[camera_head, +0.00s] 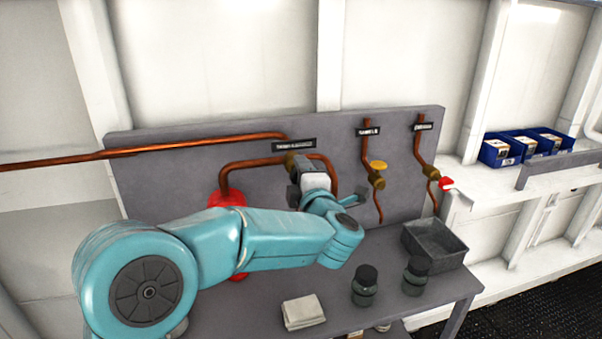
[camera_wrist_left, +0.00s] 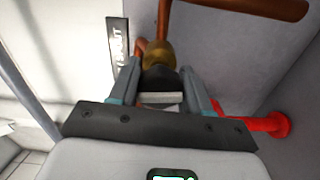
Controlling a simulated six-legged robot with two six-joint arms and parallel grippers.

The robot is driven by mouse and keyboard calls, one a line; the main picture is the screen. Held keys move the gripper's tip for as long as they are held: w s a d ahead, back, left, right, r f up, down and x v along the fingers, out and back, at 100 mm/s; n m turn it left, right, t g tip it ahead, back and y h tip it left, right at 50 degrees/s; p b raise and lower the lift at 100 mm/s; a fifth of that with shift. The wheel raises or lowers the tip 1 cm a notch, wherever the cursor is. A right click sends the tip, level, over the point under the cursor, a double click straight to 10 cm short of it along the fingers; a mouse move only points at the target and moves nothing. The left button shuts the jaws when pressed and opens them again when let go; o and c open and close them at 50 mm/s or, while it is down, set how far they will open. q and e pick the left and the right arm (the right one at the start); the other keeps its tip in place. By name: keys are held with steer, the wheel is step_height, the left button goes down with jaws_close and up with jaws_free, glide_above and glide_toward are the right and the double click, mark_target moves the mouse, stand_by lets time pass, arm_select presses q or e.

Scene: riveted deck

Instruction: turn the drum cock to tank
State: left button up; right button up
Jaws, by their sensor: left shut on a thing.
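The drum cock is a brass valve body (camera_head: 290,158) on the copper pipe under the leftmost label, at the back panel. In the left wrist view its brass body (camera_wrist_left: 158,54) shows ahead, with a dark handle (camera_wrist_left: 160,80) in front of it. My left gripper (camera_head: 302,178) is at this cock, and its fingers (camera_wrist_left: 161,94) are shut on the handle from both sides. The gripper hides most of the cock in the head view, so I cannot tell which way the handle points. My right gripper is in neither view.
Two more cocks, one with a yellow handle (camera_head: 378,165) and one with a red handle (camera_head: 446,183), sit to the right. A grey tray (camera_head: 436,246), dark-lidded jars (camera_head: 365,286) and a folded cloth (camera_head: 303,312) are on the bench. Blue bins (camera_head: 500,150) stand far right.

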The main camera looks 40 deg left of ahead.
arm_select(q)
steer(key=shift+m, duration=0.5)
stand_by(0.3)
steer(key=o, duration=1)
steer(key=b+v, duration=0.3)
steer(key=v, duration=1.3)
steer(key=shift+s+d, duration=0.1)
steer(key=shift+s, duration=0.05)
